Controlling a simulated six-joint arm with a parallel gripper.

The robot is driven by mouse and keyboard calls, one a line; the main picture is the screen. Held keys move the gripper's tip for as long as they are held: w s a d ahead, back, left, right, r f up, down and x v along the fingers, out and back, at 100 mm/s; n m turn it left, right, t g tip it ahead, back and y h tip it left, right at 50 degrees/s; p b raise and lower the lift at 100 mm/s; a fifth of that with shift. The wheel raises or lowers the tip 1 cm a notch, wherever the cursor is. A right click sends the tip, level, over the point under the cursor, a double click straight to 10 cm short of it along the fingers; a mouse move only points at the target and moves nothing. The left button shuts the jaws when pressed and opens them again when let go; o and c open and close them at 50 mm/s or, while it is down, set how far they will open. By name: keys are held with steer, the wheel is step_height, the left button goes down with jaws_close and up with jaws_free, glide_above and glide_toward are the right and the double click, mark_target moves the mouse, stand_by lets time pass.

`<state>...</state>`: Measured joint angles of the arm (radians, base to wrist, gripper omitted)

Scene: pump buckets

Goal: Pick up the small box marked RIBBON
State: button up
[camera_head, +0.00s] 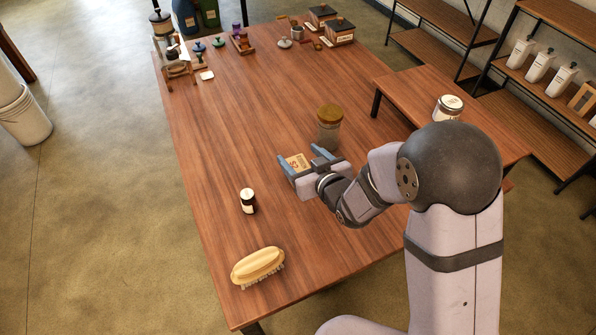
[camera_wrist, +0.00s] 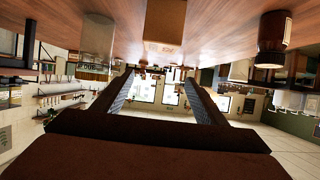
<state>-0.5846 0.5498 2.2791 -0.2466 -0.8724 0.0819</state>
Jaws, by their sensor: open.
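A small tan box (camera_head: 299,161) with reddish-brown lettering, too small to read surely, stands on the wooden table. It also shows at the top middle of the upside-down wrist view (camera_wrist: 165,20). My gripper (camera_head: 304,161) is open and empty. In the head view its two blue-grey fingers appear on either side of the box and hide part of it. In the wrist view the fingers (camera_wrist: 162,78) reach toward the box, which lies just beyond their tips and between their lines. I see no contact.
A glass jar with a golden lid (camera_head: 329,125) stands close right of the box. A small dark bottle (camera_head: 248,201) stands to the left, and a wooden brush (camera_head: 258,266) lies nearer the front. Several items stand at the table's far end.

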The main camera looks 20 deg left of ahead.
mark_target(298, 167)
step_height(298, 167, down, 5)
steer(key=shift+f, duration=0.1)
steer(key=shift+w, duration=0.1)
steer(key=shift+x, duration=1)
steer(key=shift+p, duration=0.35)
steer(key=shift+p+x, duration=0.75)
steer(key=shift+x, duration=1.8)
steer(key=shift+w+d+f, duration=0.1)
steer(key=shift+d+f, duration=0.05)
steer(key=c, duration=1.1)
